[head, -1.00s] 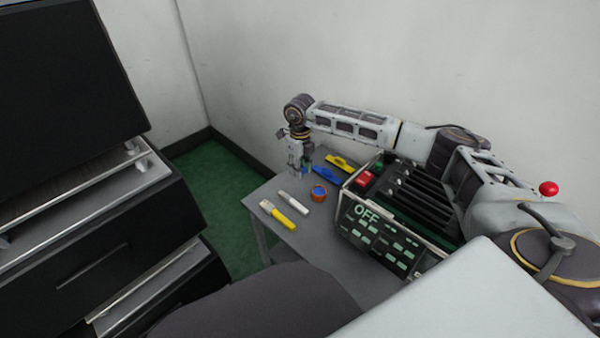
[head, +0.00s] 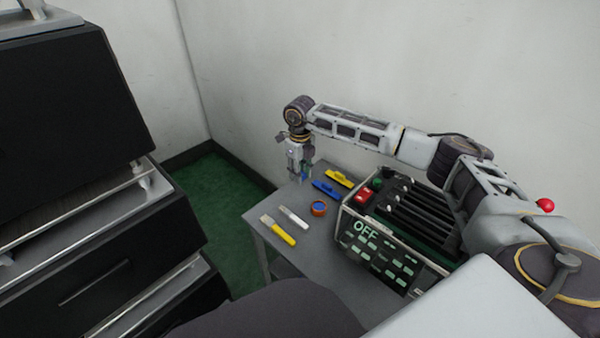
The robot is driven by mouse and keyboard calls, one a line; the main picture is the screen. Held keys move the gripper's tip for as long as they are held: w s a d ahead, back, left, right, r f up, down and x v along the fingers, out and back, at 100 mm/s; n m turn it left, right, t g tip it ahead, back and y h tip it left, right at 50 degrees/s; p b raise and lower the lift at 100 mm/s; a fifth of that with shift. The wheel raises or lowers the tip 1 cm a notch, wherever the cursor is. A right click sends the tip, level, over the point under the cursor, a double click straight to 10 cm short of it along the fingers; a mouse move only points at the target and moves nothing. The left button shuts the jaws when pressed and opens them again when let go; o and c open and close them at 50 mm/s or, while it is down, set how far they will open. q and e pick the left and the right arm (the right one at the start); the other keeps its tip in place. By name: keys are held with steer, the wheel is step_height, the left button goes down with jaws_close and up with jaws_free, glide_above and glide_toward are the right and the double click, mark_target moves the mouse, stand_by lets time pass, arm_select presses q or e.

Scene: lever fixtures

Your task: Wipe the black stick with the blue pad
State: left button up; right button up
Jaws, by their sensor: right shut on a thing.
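My right gripper (head: 302,174) points down over the far left corner of the grey table. It is shut on a small bluish thing, which looks like the blue pad (head: 304,178) but is mostly hidden by the fingers. I cannot tell which stick is the one named. My left gripper is not in view.
A red button (head: 361,195) is on the box. Black drawers (head: 100,240) stand at left.

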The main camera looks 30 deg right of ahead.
steer(key=shift+c, duration=0.9)
steer(key=shift+s+a+n+p, duration=0.1)
steer(key=shift+s+n+p, duration=0.05)
steer(key=shift+n+p, duration=0.25)
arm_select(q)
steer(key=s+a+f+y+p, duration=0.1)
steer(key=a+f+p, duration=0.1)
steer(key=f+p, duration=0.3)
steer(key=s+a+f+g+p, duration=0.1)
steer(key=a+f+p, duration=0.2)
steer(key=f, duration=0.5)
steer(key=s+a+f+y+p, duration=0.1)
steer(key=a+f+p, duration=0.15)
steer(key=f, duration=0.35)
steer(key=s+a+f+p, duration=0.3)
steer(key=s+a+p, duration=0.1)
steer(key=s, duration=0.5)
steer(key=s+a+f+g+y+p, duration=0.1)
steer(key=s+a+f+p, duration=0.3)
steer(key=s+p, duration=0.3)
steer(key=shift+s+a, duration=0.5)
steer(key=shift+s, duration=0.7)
arm_select(e)
steer(key=s+a+n, duration=0.4)
steer(key=s+n, duration=0.3)
steer(key=n, duration=0.8)
steer(key=s+a+n, duration=0.5)
steer(key=s+n, duration=0.3)
steer(key=n, duration=0.8)
steer(key=shift+s, duration=0.2)
